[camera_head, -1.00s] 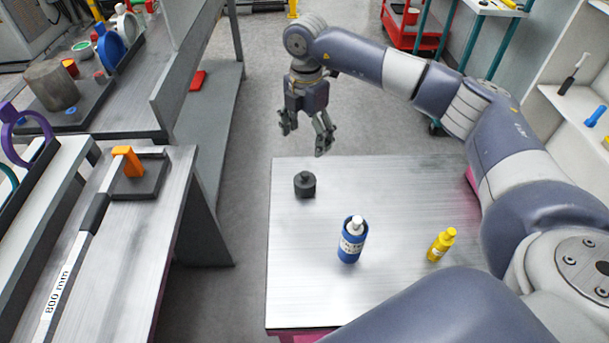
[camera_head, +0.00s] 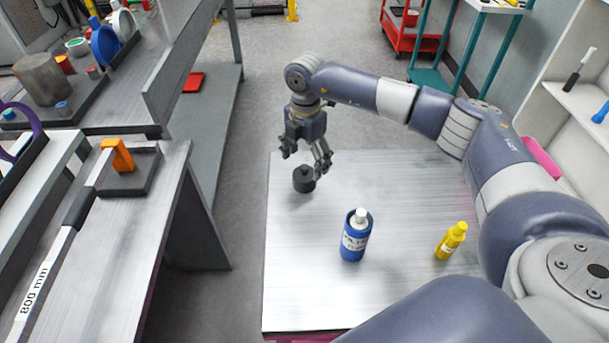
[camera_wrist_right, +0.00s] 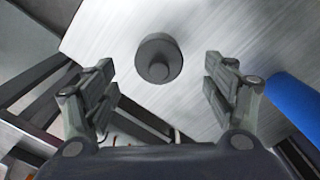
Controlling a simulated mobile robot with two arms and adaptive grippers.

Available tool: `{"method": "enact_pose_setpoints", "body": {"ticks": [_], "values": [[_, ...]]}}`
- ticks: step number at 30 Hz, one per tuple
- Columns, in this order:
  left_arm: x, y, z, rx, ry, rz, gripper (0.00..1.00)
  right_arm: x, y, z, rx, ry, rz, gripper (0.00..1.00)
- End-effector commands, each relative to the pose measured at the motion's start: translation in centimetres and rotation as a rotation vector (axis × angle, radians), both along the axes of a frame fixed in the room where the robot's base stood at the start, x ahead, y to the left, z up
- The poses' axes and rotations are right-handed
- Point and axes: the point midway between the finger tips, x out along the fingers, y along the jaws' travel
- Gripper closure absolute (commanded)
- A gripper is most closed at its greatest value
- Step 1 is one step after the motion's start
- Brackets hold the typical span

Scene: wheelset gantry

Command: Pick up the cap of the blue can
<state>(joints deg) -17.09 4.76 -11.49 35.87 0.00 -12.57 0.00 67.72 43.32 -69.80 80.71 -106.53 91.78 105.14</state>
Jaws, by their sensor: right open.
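The blue can (camera_head: 353,244) stands upright on the metal table, with a white label and a white top (camera_head: 361,216). Part of a blue surface (camera_wrist_right: 296,104), likely the can, shows at the right edge of the right wrist view. A dark round piece with a knob (camera_head: 304,180) sits on the table behind and left of the can. It also shows in the right wrist view (camera_wrist_right: 158,60), ahead of and between the fingers. My right gripper (camera_head: 304,164) is open and empty, just above and behind the dark piece, apart from the can. My left gripper is not seen.
The table's left part is clear. A workbench (camera_head: 120,245) with an orange-topped tool lies left, across a floor gap. White shelves (camera_head: 560,115) stand at the right.

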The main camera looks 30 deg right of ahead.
Motion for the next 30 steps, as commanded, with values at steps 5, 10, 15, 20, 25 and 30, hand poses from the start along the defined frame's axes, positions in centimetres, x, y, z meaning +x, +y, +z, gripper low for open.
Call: {"method": "enact_pose_setpoints", "body": {"ticks": [5, 10, 15, 20, 25, 30], "values": [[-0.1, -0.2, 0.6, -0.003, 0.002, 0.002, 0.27, 0.0, 0.0, -1.2, 0.001, 0.0, 0.0, 0.22], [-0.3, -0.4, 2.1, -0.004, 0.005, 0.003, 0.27, 0.1, -0.2, -3.5, 0.0, 0.003, 0.0, 0.22], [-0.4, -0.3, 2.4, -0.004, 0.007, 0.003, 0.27, 0.2, -0.2, -5.7, 0.001, 0.001, 0.001, 0.22], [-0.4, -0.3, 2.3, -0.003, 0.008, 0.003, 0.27, 0.2, -0.2, -6.1, 0.0, -0.001, 0.002, 0.22], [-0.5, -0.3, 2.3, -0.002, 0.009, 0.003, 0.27, 0.2, -0.2, -6.1, 0.0, -0.001, 0.002, 0.34], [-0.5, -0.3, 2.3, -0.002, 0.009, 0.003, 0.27, 0.2, -0.2, -6.1, 0.0, -0.001, 0.001, 0.67]]}}
